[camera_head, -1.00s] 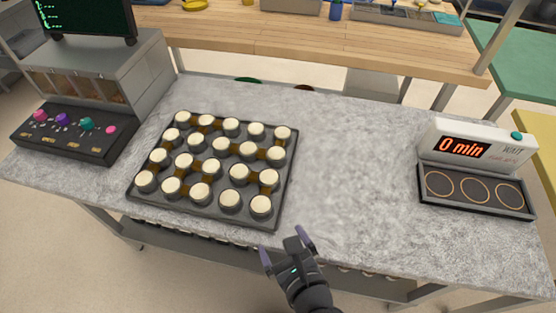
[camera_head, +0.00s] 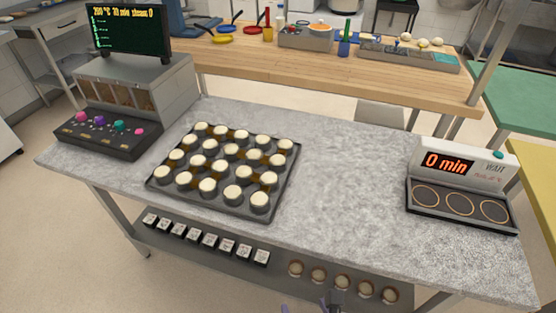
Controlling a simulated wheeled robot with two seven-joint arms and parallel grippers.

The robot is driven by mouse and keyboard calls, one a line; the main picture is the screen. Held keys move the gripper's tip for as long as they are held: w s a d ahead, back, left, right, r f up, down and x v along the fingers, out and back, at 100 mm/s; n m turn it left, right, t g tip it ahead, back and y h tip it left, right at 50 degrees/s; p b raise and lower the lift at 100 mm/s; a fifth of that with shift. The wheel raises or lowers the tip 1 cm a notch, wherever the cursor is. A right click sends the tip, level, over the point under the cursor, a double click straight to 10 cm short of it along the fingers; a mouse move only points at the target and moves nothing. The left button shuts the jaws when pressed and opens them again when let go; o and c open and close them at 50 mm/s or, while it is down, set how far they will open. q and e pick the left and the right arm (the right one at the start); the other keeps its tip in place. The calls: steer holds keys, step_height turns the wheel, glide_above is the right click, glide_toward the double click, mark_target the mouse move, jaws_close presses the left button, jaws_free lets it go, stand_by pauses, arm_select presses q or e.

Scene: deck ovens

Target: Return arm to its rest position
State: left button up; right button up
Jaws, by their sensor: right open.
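My right gripper (camera_head: 312,308) shows only at the bottom edge of the head view, just right of the middle. Its purple fingertips are apart, with nothing seen between them. It is in front of the table's near edge, below the tabletop and apart from the tray. The rest of the right arm is mostly cut off by the frame. My left gripper is not in view. A dark tray (camera_head: 151,183) filled with several pale round-topped pieces (camera_head: 203,128) lies on the grey stone-like table (camera_head: 340,180).
A timer box (camera_head: 460,168) reading "0 min" stands at the table's right, with three ringed pads in front. A control unit with coloured knobs (camera_head: 110,131) and a screen (camera_head: 131,31) stands at the left. The lower front has several labelled blocks (camera_head: 195,234) and round knobs (camera_head: 318,275).

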steer(key=s+d+f+m+g+h, duration=0.1)
steer(key=s+d+f+m+g, duration=0.25)
steer(key=f+m, duration=0.45)
steer(key=s+d+f+m+g+h, duration=0.2)
steer(key=s+d+f+m, duration=0.3)
steer(key=f+m, duration=0.25)
steer(key=s+d+f+m+g, duration=0.2)
steer(key=s+f+m, duration=0.1)
steer(key=s+m, duration=0.4)
steer(key=s+d+f+m+g, duration=0.2)
steer(key=s+f+m, duration=0.1)
steer(key=s+m, duration=0.4)
steer(key=m, duration=0.3)
steer(key=shift+g+b, duration=0.3)
steer(key=shift+g, duration=0.05)
steer(key=shift+f, duration=0.1)
